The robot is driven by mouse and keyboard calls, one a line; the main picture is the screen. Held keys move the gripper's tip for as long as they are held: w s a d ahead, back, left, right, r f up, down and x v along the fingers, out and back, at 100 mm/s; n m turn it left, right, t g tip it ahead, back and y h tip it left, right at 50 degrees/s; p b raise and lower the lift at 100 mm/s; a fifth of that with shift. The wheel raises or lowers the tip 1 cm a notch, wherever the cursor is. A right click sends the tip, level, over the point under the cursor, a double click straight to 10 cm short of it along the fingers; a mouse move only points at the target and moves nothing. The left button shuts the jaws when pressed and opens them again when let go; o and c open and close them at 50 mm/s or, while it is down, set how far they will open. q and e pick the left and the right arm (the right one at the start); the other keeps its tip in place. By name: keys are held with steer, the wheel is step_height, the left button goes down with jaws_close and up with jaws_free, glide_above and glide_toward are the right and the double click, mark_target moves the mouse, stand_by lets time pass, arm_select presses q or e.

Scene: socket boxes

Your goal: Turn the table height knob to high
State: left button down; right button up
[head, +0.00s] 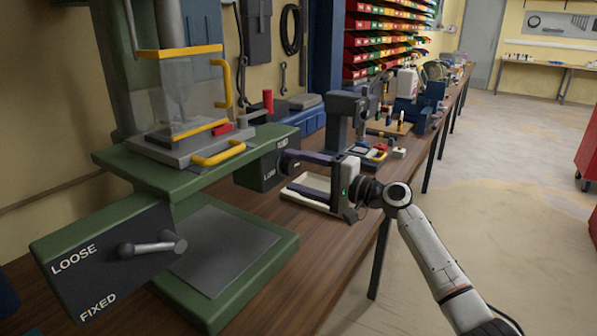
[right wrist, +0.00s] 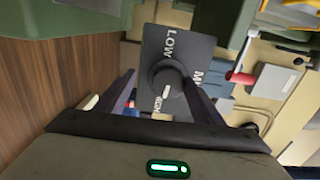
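The table height knob (right wrist: 168,75) is a dark round knob on a dark grey panel (right wrist: 155,45) lettered LOW, M-something and HIGH. A white mark on the knob lies on its lower side, next to the HIGH lettering. In the head view the knob's box (head: 258,172) hangs under the green table's right end, and the knob is hard to make out there. My right gripper (head: 288,174) points left at that box. In the right wrist view its fingers (right wrist: 160,84) are apart, one on each side of the knob; contact is unclear. My left gripper is not in view.
A LOOSE/FIXED panel with a lever (head: 152,247) is at the near left. The green table (head: 115,160) carries a guarded machine with yellow handles (head: 218,153). A white tray (head: 313,190) lies under my right gripper. Other tools stand farther along the wooden bench (head: 300,232).

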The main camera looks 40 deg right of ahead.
steer(key=shift+f, duration=0.15)
steer(key=b+v, duration=0.1)
steer(key=v, duration=0.9)
steer(key=shift+s, duration=0.2)
